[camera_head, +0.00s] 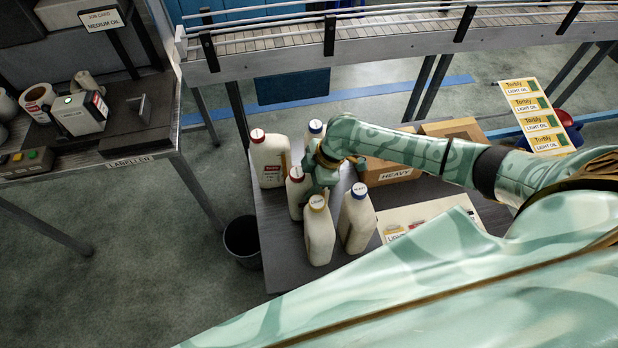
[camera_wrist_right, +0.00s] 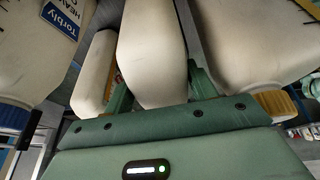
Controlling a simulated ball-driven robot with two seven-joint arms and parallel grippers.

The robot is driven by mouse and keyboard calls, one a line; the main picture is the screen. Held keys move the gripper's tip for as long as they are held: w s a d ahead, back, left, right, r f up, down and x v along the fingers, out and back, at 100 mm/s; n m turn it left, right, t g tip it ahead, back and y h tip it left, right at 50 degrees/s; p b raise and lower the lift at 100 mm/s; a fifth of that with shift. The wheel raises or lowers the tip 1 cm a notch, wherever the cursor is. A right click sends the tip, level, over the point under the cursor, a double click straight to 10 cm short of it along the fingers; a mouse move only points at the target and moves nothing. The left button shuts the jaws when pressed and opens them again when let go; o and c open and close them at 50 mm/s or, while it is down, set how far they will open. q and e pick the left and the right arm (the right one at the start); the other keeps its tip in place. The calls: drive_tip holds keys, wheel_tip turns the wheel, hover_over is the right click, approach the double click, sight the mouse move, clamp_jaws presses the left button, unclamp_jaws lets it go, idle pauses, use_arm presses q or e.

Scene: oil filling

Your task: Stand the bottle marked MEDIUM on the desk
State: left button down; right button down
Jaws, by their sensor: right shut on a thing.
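My right gripper (camera_head: 308,178) is shut on a cream bottle with a red cap (camera_head: 296,174). The held bottle is upright over the left part of the dark desk (camera_head: 277,262); I cannot tell whether its base touches it. The right wrist view shows its pale body (camera_wrist_right: 152,50) between the fingers, its cap hidden. The lettering on both is too small to read. My left gripper is out of view.
A yellow-capped bottle (camera_head: 319,235) and a blue-capped bottle (camera_head: 357,222) stand close in front. Another blue-capped bottle (camera_head: 315,128) is behind. Right of them are a HEAVY carton (camera_head: 392,172) and a label sheet (camera_head: 415,218). A bin (camera_head: 243,240) stands left; a job card reads MEDIUM OIL (camera_head: 102,20).

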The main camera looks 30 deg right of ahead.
idle(0.3)
drive_tip(key=c, duration=0.5)
unclamp_jaws()
drive_tip(key=o, duration=0.5)
drive_tip(key=shift+f, duration=0.15)
wheel_tip(320, 180, up, 7)
drive_tip(key=p, duration=0.7)
drive_tip(key=shift+p, duration=0.35)
